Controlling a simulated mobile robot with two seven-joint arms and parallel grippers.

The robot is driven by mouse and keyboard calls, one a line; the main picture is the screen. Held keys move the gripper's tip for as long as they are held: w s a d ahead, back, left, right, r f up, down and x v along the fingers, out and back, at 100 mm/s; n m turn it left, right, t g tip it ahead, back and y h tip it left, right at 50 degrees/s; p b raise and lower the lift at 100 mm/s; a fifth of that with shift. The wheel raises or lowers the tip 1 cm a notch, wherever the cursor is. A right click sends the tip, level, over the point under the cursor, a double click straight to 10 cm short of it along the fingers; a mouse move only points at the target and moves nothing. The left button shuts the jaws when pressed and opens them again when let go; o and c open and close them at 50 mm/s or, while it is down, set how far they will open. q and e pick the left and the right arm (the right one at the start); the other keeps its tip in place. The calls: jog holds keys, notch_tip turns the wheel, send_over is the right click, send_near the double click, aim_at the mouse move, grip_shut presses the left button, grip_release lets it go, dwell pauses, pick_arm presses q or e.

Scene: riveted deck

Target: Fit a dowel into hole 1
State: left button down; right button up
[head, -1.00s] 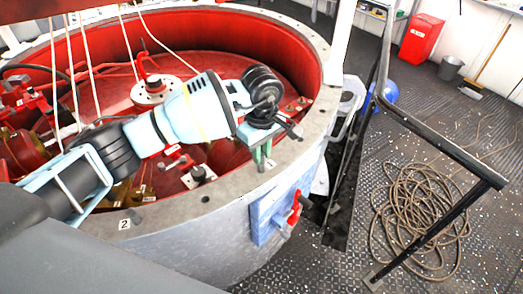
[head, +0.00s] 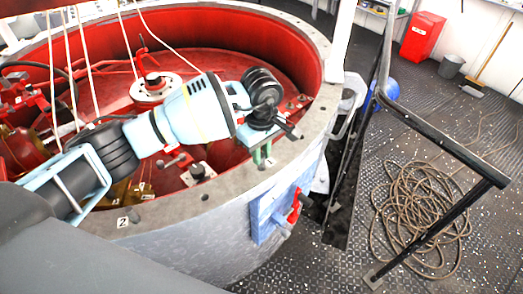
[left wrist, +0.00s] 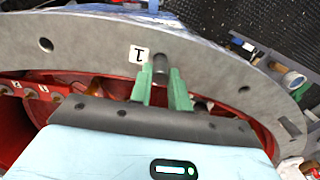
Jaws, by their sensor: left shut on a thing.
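My left gripper (head: 262,157) has green fingers and hangs over the near right part of the grey rim (head: 165,212). In the left wrist view the left gripper (left wrist: 166,92) is shut on a short grey dowel (left wrist: 160,66). The dowel is beside the white label 1 (left wrist: 139,54) on the rim. The fingers hide part of the dowel, and hole 1 is not visible beneath it. I cannot tell whether the dowel's end is in the hole or above it. Label 1 (head: 270,162) is partly covered in the head view. My right gripper is not in view.
Label 2 (head: 122,223) is farther left on the rim, with a grey peg-like thing (head: 134,214) beside it. An open hole (head: 205,197) is between the labels. The red interior (head: 290,60) holds fittings and ropes. A black railing (head: 440,140) stands at right.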

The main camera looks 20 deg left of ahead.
pick_arm(q)
jog(key=c, duration=1.2)
grip_release()
jog(key=shift+c, duration=0.2)
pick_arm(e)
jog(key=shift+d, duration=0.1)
pick_arm(q)
notch_tip(320, 180, up, 8)
jog(key=shift+f, duration=0.1)
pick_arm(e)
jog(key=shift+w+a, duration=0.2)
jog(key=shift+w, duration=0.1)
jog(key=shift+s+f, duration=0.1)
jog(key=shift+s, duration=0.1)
